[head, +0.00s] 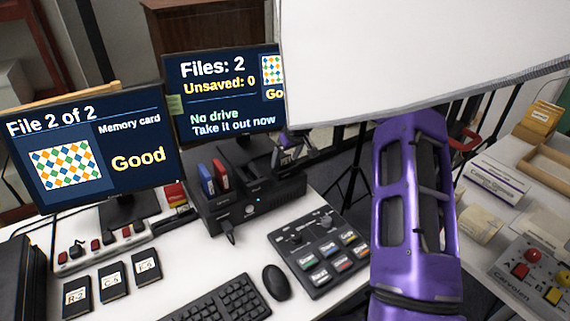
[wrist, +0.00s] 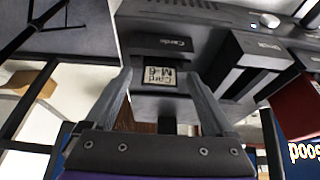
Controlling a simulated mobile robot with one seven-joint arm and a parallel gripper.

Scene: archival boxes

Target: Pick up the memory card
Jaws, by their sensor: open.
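The memory card (wrist: 163,75), dark with a white label that appears upside down, sticks out of a slot in the black reader box (wrist: 155,42) in the wrist view. My gripper (wrist: 158,78) is open, with one grey finger on each side of the card. I cannot tell whether either finger touches it. In the head view, my gripper (head: 287,155) is small and partly hidden beside the right end of the black box (head: 258,198); the card cannot be made out there.
Two screens (head: 95,150) (head: 225,95) stand behind the box; one reads "No drive, Take it out now". Blue and red items (head: 212,178) stand in the box top. A button panel (head: 318,252), mouse (head: 275,282) and keyboard (head: 222,300) lie in front. A white panel (head: 420,50) hangs above.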

